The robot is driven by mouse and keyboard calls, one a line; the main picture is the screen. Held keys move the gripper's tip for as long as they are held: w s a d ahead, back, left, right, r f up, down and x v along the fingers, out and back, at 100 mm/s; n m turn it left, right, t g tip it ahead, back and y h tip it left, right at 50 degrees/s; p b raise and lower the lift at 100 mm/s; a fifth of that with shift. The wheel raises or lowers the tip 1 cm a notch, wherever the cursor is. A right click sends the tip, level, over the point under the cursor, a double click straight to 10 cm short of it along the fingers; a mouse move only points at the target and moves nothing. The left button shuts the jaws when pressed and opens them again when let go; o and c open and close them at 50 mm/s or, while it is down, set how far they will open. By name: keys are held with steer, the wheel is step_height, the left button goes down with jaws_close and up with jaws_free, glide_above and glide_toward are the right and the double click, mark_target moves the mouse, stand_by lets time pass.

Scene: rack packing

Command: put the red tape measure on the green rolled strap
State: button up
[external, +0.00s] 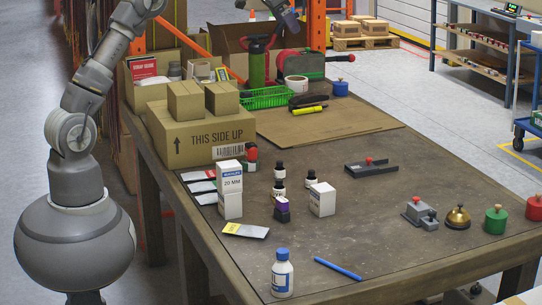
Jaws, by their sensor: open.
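A small red piece with a dark part, which looks like the red tape measure (250,151), stands beside the tall white box, near the large carton. My gripper (291,20) is at the top edge of the external view, over the far end of the table, well away from the red piece. It is open; its fingertips are small and hard to make out.
A large carton (200,137) with smaller boxes on it stands behind the red piece. White boxes (322,199) and dark bottles stand mid-table. A white bottle (282,274), blue pen (338,269), bell (458,217) and green canister (495,220) are nearer. The table's right-middle is mostly clear.

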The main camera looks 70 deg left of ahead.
steer(key=s+d+r+t, duration=0.2)
steer(key=s+d+r, duration=0.25)
steer(key=r, duration=0.35)
steer(key=s+d+r+t, duration=0.2)
steer(key=s+d+r, duration=0.1)
steer(key=d+r, duration=0.4)
steer(key=s+d+r+t+h, duration=0.1)
steer(key=s+d+r+t, duration=0.1)
steer(key=s+d+r, duration=0.2)
steer(key=s+d+r+t+h, duration=0.1)
steer(key=s+d+r+t, duration=0.2)
steer(key=s+r, duration=0.6)
steer(key=shift+s+d+r, duration=0.4)
steer(key=shift+s+d, duration=0.45)
steer(key=shift+s, duration=0.35)
steer(key=shift+o, duration=0.9)
steer(key=shift+f+b, duration=0.3)
steer(key=shift+r, duration=0.1)
